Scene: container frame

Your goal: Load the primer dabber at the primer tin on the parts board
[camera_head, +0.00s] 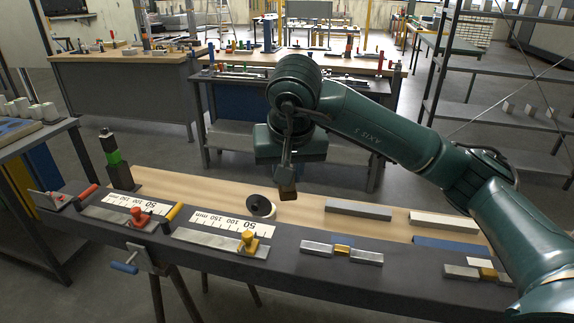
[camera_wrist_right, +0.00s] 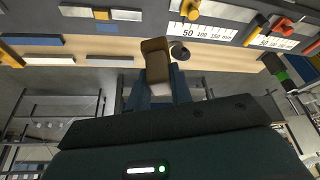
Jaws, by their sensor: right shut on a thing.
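My right gripper (camera_head: 287,172) hangs above the back part of the bench and is shut on the primer dabber, a brown block-like piece (camera_head: 287,191). In the right wrist view the dabber (camera_wrist_right: 155,58) sticks out beyond the fingers. A small round black and pale thing, which looks like the primer tin (camera_head: 260,206), sits on the wood strip, left of and below the dabber in the head view. In the right wrist view the tin (camera_wrist_right: 180,52) shows just right of the dabber. The two look apart, but the height gap is unclear. My left gripper is not in view.
A dark post with a green band (camera_head: 114,158) stands at the left end. Grey bars (camera_head: 358,209) lie to the right. Bare wood surrounds the tin.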

